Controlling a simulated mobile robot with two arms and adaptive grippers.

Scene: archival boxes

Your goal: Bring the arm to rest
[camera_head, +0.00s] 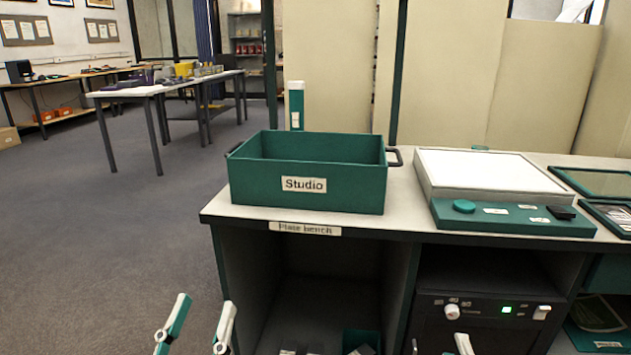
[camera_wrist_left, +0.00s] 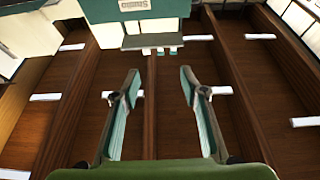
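My left gripper (camera_head: 204,298) is at the bottom of the head view, in front of the bench and below its top. Its two green and white fingers stand apart with nothing between them. The left wrist view also shows the left gripper (camera_wrist_left: 161,80) open and empty. Of my right gripper, only a pale fingertip (camera_head: 464,344) shows at the bottom edge of the head view, in front of the dark unit. The rest of it is out of frame.
A green box labelled Studio (camera_head: 306,200) stands on the plate bench (camera_head: 410,222). To its right are a white-topped light panel (camera_head: 490,172) and dark frames (camera_head: 595,182). An upright green and white object (camera_head: 296,105) rises behind the box. Open floor (camera_head: 120,250) lies left.

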